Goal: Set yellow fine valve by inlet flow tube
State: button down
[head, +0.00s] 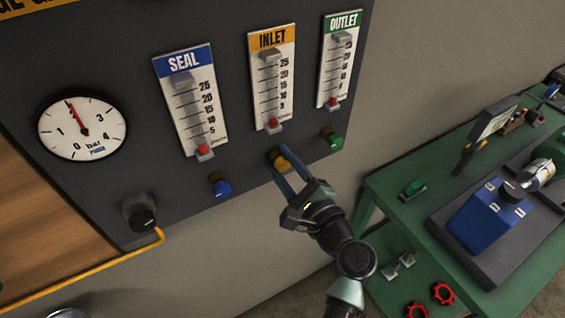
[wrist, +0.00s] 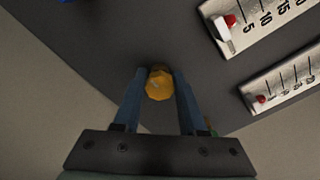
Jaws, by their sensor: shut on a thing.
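The yellow fine valve (head: 279,157) is a small knob on the dark panel, just below the INLET flow tube (head: 272,85). My gripper (head: 290,170) is at the knob with its two blue fingers on either side. In the wrist view the yellow knob (wrist: 159,84) sits between the fingertips (wrist: 160,90), and the gripper is shut on it. The INLET tube has an orange label and a scale, with a red float (head: 273,123) low, near the bottom of the scale. In the wrist view a tube scale with a red float (wrist: 230,20) shows at upper right.
The SEAL tube (head: 188,100) with a blue knob (head: 220,187) is left; the OUTLET tube (head: 340,60) with a green knob (head: 334,141) is right. A pressure gauge (head: 82,125) is far left. A green bench (head: 410,210) with a blue device (head: 485,222) stands right.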

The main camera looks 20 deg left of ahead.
jog(key=shift+f, duration=0.15)
jog(key=n+b, duration=0.5)
jog(key=shift+f, duration=0.2)
jog(key=n+b, duration=0.4)
jog(key=b, duration=0.1)
jog(key=shift+n, duration=0.4)
jog(key=shift+r+n+b, duration=0.2)
jog(key=shift+n+b, duration=0.5)
jog(key=shift+c, duration=2.3)
grip_release()
jog(key=b+v, duration=0.1)
jog(key=v, duration=1.2)
jog(key=shift+b, duration=0.4)
